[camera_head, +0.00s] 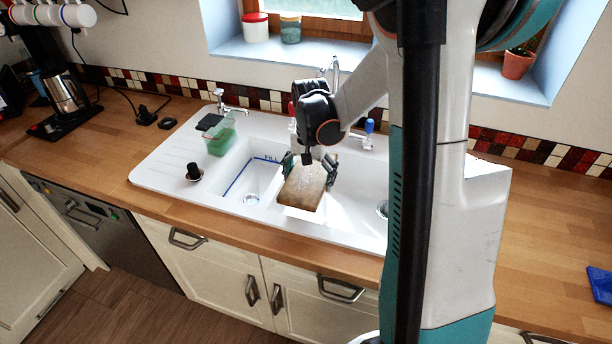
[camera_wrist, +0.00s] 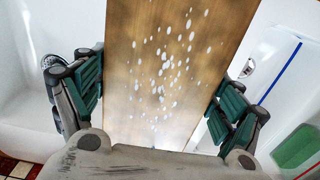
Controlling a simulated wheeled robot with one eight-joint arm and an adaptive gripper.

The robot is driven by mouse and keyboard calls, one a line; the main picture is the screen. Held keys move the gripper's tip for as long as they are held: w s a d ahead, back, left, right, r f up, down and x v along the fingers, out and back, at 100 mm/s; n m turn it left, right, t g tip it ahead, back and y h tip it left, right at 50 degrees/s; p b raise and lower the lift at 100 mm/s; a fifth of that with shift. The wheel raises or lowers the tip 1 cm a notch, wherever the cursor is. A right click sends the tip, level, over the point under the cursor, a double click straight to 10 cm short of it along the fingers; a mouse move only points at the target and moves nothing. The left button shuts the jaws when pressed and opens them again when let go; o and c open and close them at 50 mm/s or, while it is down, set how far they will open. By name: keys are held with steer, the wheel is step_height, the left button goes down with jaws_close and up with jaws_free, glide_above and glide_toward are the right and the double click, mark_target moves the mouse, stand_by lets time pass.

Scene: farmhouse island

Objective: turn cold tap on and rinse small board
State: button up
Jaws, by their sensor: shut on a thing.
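The small board (camera_head: 304,187) is wooden and tilted, held above the sink (camera_head: 166,180) near the divider between the basins. My gripper (camera_head: 310,168) is shut on it, one finger at each side edge. In the wrist view, the board (camera_wrist: 170,70) fills the middle between the green pads of my gripper (camera_wrist: 158,95), and many white spots dot its face. The blue-topped cold tap handle (camera_head: 369,128) stands behind the sink, right of my gripper. The spout (camera_head: 335,68) is partly hidden by my arm. I cannot tell whether water runs.
A red-topped tap handle (camera_head: 291,108) stands left of my wrist. A clear tub with green contents (camera_head: 221,139) and a black plug (camera_head: 193,171) sit at the sink's left. The left basin (camera_head: 250,183) has a blue fill line.

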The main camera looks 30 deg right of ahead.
mark_target(289, 191)
steer(key=shift+w, duration=0.2)
steer(key=shift+w+a, duration=0.2)
steer(key=shift+w, duration=0.2)
stand_by(0.3)
steer(key=shift+s+d, duration=0.2)
steer(key=shift+s, duration=0.4)
steer(key=shift+a, duration=0.1)
steer(key=shift+s+a, duration=0.4)
steer(key=shift+a, duration=0.85)
steer(key=shift+s+a, duration=0.35)
steer(key=shift+a, duration=0.9)
steer(key=shift+s+a, duration=0.4)
steer(key=shift+a, duration=0.85)
